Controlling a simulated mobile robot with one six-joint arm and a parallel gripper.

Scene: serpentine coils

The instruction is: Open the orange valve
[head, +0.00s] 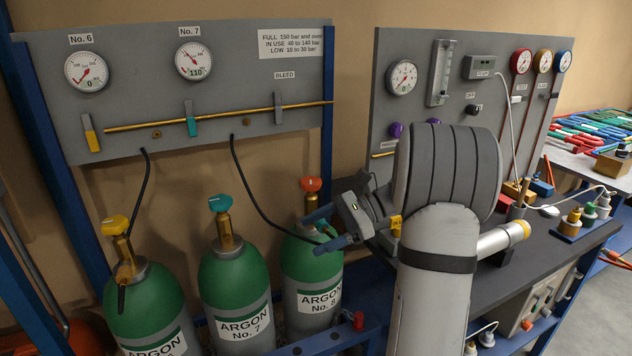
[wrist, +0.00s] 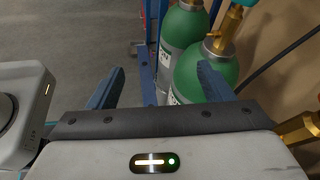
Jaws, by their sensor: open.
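The orange valve (head: 311,184) is a small orange handle on top of the green Argon No. 8 cylinder (head: 318,268), the rightmost of three. My gripper (head: 322,229) is open and empty; its two blue fingers point left in the head view, just below the orange handle and across the cylinder's top. They partly hide the valve's neck. I cannot tell whether they touch it.
The No. 7 cylinder with a teal handle (head: 220,203) and No. 6 with a yellow handle (head: 115,225) stand to the left. Black hoses (head: 258,198) hang from the gauge panel (head: 225,75). A dark workbench (head: 545,240) is at the right.

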